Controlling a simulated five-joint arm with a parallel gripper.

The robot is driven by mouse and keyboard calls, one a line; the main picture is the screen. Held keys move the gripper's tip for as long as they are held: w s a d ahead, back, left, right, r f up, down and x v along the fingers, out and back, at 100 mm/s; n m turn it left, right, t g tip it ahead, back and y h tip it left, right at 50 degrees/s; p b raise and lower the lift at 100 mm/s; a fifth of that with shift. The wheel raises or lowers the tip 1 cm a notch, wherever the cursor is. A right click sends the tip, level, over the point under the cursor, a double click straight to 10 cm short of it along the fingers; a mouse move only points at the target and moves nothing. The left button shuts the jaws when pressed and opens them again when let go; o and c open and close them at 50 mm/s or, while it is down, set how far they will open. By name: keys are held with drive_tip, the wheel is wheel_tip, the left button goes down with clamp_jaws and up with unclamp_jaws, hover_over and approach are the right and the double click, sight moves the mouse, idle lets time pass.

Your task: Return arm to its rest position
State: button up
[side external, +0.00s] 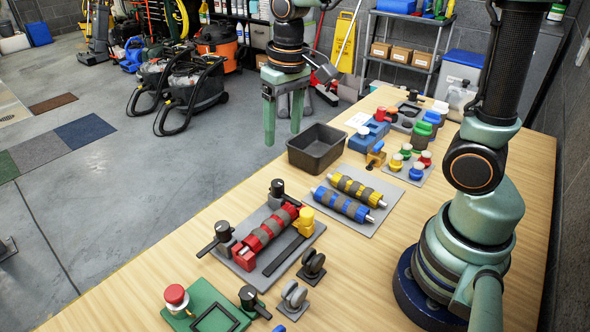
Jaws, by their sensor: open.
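My gripper (283,138) hangs from the arm near the top middle of the side external view. Its two green fingers point down and stand apart with nothing between them. It is in the air, up and left of the black bin (316,150), which looks empty. My arm's base stands at the right on the wooden table (150,275).
A grey fixture (240,258) holds a red roller (265,232) with black clamps. A grey pad (378,215) carries a yellow roller (357,189) and a blue roller (340,205). Colored knobs (396,161) and a blue device (365,139) sit behind.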

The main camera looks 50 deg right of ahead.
drive_tip(key=s+d+r+n+t, duration=0.1)
drive_tip(key=s+d+r+t, duration=0.1)
drive_tip(key=s+r+t, duration=0.2)
drive_tip(key=shift+s+r+n+t, duration=0.3)
drive_tip(key=shift+s+r, duration=0.05)
drive_tip(key=shift+s, duration=1.4)
